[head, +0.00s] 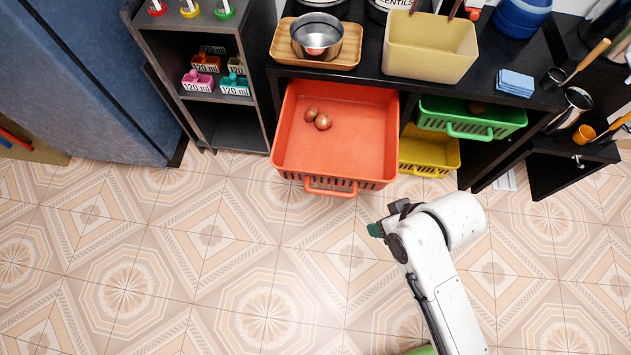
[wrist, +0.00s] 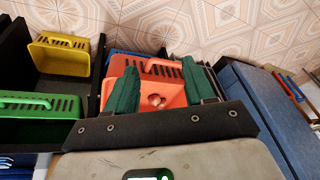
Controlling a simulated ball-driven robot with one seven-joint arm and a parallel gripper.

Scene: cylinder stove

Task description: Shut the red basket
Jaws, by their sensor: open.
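The red basket (head: 340,140) is pulled out from under the black counter, with its handle (head: 330,191) at its front edge. Two brown egg-like objects (head: 318,119) lie inside it. My gripper (head: 376,230) is in front of the basket, to the right of the handle and apart from it in the head view. In the wrist view my gripper (wrist: 160,82) has its two green fingers spread wide with nothing between them. The red basket (wrist: 172,93) shows beyond and between the fingers, its handle (wrist: 163,66) near the fingertips in the picture.
A green basket (head: 472,120) and a yellow basket (head: 428,152) sit right of the red one. A tray with a metal bowl (head: 316,38) and a cream bin (head: 431,48) stand on the counter. A dark shelf (head: 208,70) is at left. The tiled floor (head: 200,270) in front is clear.

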